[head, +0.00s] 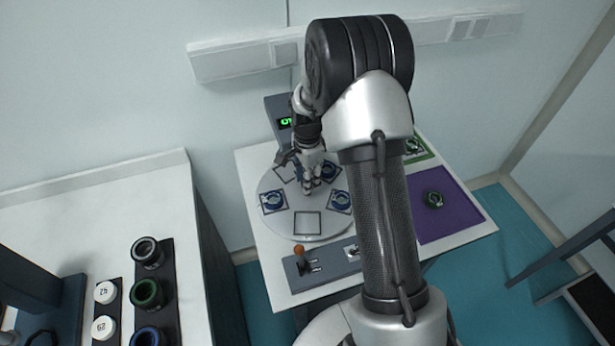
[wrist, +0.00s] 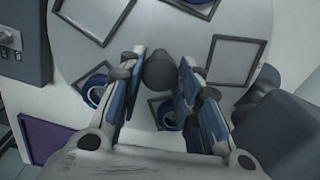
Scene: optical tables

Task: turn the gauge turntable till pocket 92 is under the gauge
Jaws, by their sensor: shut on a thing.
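The gauge turntable (head: 272,223) is a round light-grey disc on the white table; it also fills the middle of the wrist view (wrist: 165,30). Square dark-framed pockets sit around it. Blue rings lie in some, such as the left one (head: 273,202) and the right one (head: 340,201); the front pocket (head: 307,224) is empty. No pocket number is legible. The gauge (head: 277,112), a dark box with a green display, stands behind the disc; my arm partly covers it. My gripper (head: 309,188) is shut on a dark round knob (wrist: 158,70) standing up from the disc.
A grey panel with an orange-tipped lever (head: 299,250) lies in front of the disc. A purple mat (head: 460,208) with a dark ring (head: 434,199) is at right. A separate left bench (head: 90,215) holds rings and white numbered discs. My arm hides part of the table.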

